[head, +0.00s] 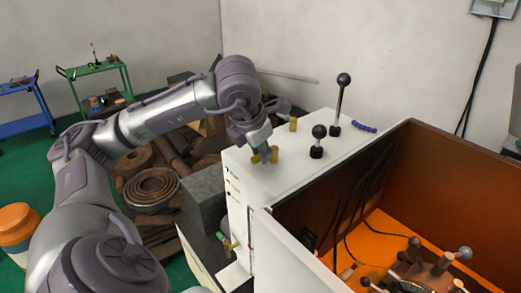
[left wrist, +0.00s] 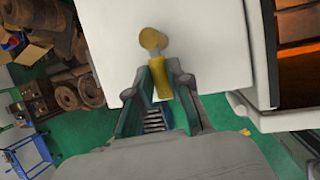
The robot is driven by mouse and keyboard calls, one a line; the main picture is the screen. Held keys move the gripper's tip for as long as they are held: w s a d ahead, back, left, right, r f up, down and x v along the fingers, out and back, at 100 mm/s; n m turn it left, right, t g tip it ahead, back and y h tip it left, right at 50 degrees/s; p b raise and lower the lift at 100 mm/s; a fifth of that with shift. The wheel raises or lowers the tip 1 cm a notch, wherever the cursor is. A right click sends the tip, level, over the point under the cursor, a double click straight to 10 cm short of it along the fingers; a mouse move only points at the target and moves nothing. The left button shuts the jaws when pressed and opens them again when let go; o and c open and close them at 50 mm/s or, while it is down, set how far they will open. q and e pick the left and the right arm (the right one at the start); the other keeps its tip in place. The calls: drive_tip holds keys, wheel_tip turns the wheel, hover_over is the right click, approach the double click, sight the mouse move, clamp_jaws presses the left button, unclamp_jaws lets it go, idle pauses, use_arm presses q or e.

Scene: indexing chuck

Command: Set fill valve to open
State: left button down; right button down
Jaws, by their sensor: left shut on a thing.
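My left gripper (head: 264,156) is at the left end of the white cabinet's top (head: 290,165). In the left wrist view its two dark green fingers (left wrist: 160,78) are closed on a small yellow handle (left wrist: 161,80). A round yellow knob (left wrist: 153,39) shows just beyond the fingertips, against the white surface. In the head view the handle is largely hidden by the gripper, with yellow bits on either side. I cannot read any label or the valve's setting. My right gripper is in neither view.
A tall black lever (head: 341,100) and a short black-knobbed lever (head: 318,140) stand on the cabinet top. An open orange-floored enclosure (head: 400,220) lies at right. Coiled and stacked metal parts (head: 150,188) lie behind my arm. A green cart (head: 95,70) stands at back left.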

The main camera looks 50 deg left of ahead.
use_arm(q)
drive_tip(key=c, duration=1.1)
unclamp_jaws()
drive_tip(key=v, duration=1.2)
